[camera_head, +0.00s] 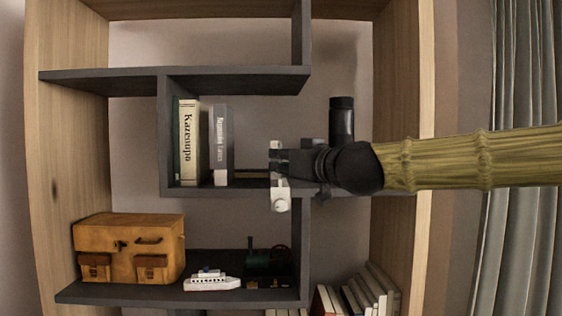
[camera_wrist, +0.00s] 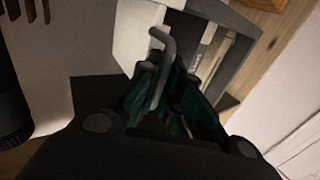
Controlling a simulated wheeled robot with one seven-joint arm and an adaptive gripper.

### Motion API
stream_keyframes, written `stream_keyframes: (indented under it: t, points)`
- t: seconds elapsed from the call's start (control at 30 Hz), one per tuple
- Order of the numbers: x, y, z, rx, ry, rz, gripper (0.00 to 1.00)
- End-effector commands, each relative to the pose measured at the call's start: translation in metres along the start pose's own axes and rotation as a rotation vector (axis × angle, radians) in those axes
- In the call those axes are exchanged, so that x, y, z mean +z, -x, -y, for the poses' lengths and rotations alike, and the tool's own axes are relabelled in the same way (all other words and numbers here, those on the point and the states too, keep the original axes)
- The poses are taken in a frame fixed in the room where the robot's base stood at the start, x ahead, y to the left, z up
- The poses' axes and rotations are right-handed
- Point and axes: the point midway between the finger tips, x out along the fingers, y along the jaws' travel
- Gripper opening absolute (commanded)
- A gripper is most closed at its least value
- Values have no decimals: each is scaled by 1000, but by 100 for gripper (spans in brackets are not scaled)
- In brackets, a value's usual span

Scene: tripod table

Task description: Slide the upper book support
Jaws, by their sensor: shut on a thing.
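My gripper (camera_head: 277,163) is at the open right side of the middle shelf compartment, right of its two books. In the wrist view, its dark fingers (camera_wrist: 170,100) are closed around a grey bent rod (camera_wrist: 160,52), which seems to be part of the upper book support. A pale piece (camera_head: 280,197) shows just below the fingers in the head view; I cannot tell if it belongs to the support. The upright cream book (camera_head: 188,142) and grey book (camera_head: 221,145) stand at the compartment's left. My gripper hides most of the support.
The dark shelf (camera_head: 235,75) is above the compartment. Below are a yellow case (camera_head: 130,248), a white toy boat (camera_head: 212,281) and a dark toy (camera_head: 267,262). Leaning books (camera_head: 365,290) fill the lower right. A wooden side panel (camera_head: 402,80) and curtain (camera_head: 525,80) are at right.

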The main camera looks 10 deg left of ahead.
Motion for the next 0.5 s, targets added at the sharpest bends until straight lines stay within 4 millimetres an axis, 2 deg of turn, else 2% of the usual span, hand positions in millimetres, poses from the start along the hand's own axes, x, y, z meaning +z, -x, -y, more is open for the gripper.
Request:
stream_keyframes:
  t: [0.17,0.5]
  points:
    - [0,-8,12,-1,2,0,0]
    - [0,-37,55,0,4,0,0]
